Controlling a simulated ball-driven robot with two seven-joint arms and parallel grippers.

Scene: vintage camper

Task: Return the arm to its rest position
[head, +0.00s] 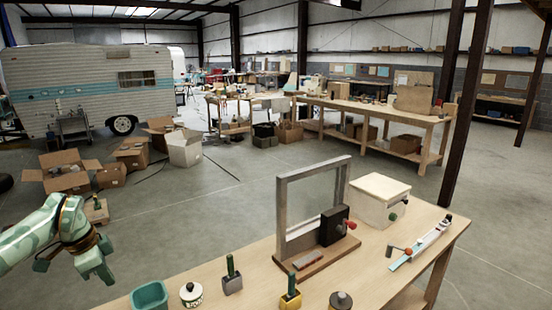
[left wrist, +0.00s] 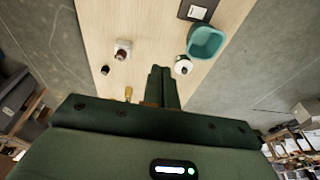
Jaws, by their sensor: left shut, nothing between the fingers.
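My left arm comes in from the left in the head view. Its gripper (head: 98,270) points down beside the left end of the wooden workbench (head: 400,235), apart from everything on it. In the left wrist view the two dark fingers (left wrist: 162,85) are together, with nothing between them. My right gripper does not show in either view.
On the bench are a teal bin (head: 149,296), a small white pot (head: 191,294), green-handled tools (head: 232,276), a metal frame (head: 283,210) and a pale box (head: 379,200). Cardboard boxes (head: 66,175) stand on the floor by the camper (head: 90,85). Floor between is clear.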

